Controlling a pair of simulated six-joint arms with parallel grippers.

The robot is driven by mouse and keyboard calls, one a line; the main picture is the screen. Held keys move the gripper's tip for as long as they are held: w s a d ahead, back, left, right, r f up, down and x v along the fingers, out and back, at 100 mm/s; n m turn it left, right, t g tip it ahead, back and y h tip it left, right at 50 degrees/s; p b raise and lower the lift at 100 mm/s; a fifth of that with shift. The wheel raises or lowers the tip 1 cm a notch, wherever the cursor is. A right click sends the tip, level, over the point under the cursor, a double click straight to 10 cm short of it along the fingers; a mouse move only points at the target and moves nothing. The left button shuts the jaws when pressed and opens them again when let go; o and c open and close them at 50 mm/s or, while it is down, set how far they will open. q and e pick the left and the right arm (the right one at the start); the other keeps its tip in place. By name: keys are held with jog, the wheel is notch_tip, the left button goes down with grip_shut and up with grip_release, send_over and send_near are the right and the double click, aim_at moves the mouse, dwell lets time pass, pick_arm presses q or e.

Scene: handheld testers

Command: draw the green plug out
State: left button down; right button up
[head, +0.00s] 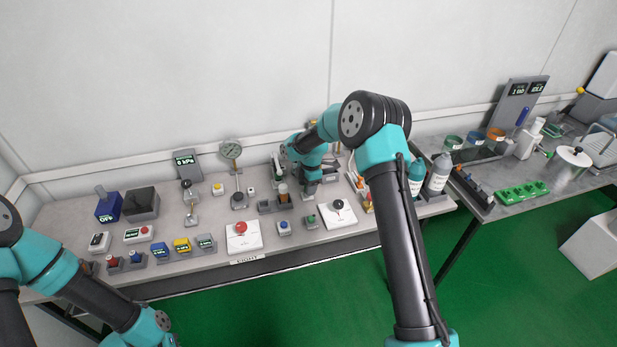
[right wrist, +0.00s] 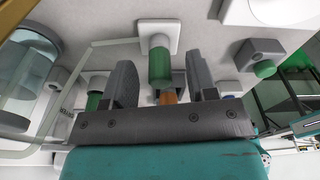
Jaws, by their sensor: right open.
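In the right wrist view, a green plug (right wrist: 160,68) stands in a white square base (right wrist: 158,17). My right gripper (right wrist: 159,75) is open, with one finger on each side of the plug and a gap visible at both sides. An orange-brown piece (right wrist: 168,97) shows between the fingers, nearer the palm. In the head view my right gripper (head: 311,188) is low over the back middle of the bench, and I cannot make out the plug there. My left arm shows at the lower left; its gripper is out of view.
A grey block with a green button (right wrist: 265,68) is beside the gripper in the wrist view. Another green piece (right wrist: 93,101) is beyond the other finger. On the bench (head: 200,262) are a red-button box (head: 241,228), a dial gauge (head: 231,150) and bottles (head: 438,174) at the right.

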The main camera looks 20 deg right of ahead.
jog(key=shift+a+f, duration=0.1)
jog(key=shift+f, duration=0.45)
jog(key=c, duration=0.9)
jog(key=o, duration=0.9)
jog(key=shift+r, duration=0.1)
notch_tip(320, 180, up, 17)
jog(key=d, duration=0.2)
